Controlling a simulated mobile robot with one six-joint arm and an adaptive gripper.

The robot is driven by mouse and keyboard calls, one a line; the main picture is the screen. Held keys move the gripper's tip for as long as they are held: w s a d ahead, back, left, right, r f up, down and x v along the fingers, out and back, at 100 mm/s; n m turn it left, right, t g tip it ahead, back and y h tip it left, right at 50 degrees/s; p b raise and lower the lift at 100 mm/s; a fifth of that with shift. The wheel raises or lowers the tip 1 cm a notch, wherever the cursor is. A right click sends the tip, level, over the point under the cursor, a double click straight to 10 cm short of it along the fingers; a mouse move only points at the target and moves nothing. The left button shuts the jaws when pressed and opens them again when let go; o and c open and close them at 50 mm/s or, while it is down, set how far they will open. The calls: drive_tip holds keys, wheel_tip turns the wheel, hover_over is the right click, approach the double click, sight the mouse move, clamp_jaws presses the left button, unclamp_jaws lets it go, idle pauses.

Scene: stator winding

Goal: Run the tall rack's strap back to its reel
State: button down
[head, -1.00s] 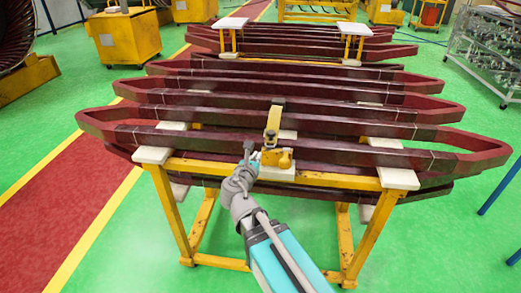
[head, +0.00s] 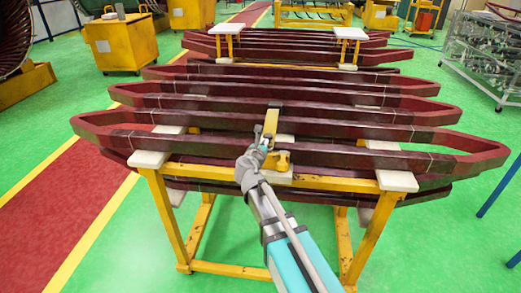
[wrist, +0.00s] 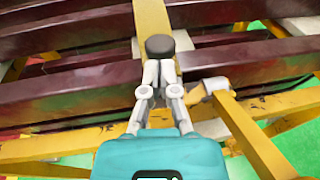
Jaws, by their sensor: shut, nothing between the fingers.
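The yellow strap (head: 270,123) lies over the front dark-red coils on the near yellow rack (head: 230,171). Its dark end tab (head: 275,104) is at the far end. A small yellow reel (head: 283,161) sits on the rack's front rail. In the wrist view the strap (wrist: 151,17) runs away beyond my fingers, and the dark rounded tab (wrist: 160,46) appears right at the fingertips. The reel side shows as a yellow post with a grey cap (wrist: 213,87), at right. My gripper (head: 258,137) is shut and empty beside the strap. It also shows in the wrist view (wrist: 160,65). I cannot tell whether it touches the strap.
Long dark-red coils (head: 330,121) lie in several rows on white pads (head: 396,180). A second rack with coils (head: 345,47) stands behind. A wheeled rack (head: 490,50) is at the upper right, a yellow bin (head: 122,44) at the upper left.

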drive_tip(key=shift+w+d+f, duration=0.1)
drive_tip(key=shift+w+d, duration=0.1)
drive_tip(key=shift+w, duration=0.5)
drive_tip(key=w+a+r+x, duration=0.1)
drive_tip(key=a+x, duration=0.1)
drive_tip(key=x, duration=1.1)
drive_tip(key=shift+r, duration=0.35)
drive_tip(key=p+v, duration=0.1)
drive_tip(key=v, duration=1.2)
drive_tip(key=shift+s+a+r+p, duration=0.1)
drive_tip(key=shift+s+p, duration=0.3)
